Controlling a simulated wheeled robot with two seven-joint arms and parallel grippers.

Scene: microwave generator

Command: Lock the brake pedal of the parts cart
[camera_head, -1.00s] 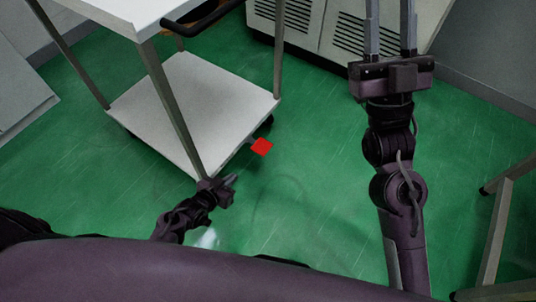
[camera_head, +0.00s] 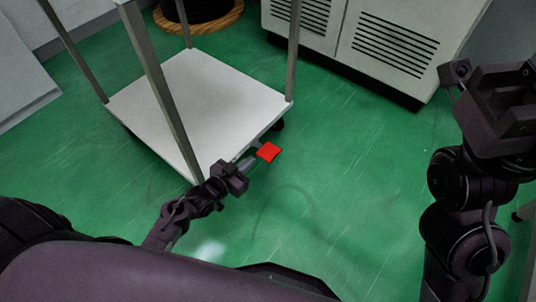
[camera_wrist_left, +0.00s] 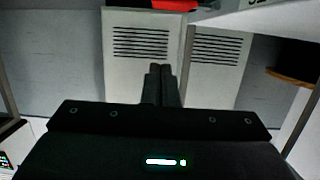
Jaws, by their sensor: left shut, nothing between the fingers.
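The parts cart's white lower shelf (camera_head: 195,100) stands on grey legs at the left of the head view. A red brake pedal (camera_head: 268,152) sticks out low from its right side, near a dark wheel. Part of the pedal's red pad shows at the top edge of the left wrist view (camera_wrist_left: 175,4). My left gripper (camera_head: 249,162) is shut and empty, its fingertips just left of the pedal; contact is unclear. Its closed fingers (camera_wrist_left: 160,82) show in the wrist view. My right gripper (camera_head: 500,100) is at the right edge, far from the cart; its finger opening is not clear.
A white vented cabinet (camera_head: 365,45) stands at the back. A dark cable drum on a wooden disc (camera_head: 205,22) is behind the cart. The green floor (camera_head: 340,190) right of the pedal is clear. A cart leg (camera_head: 160,95) stands close to my left arm.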

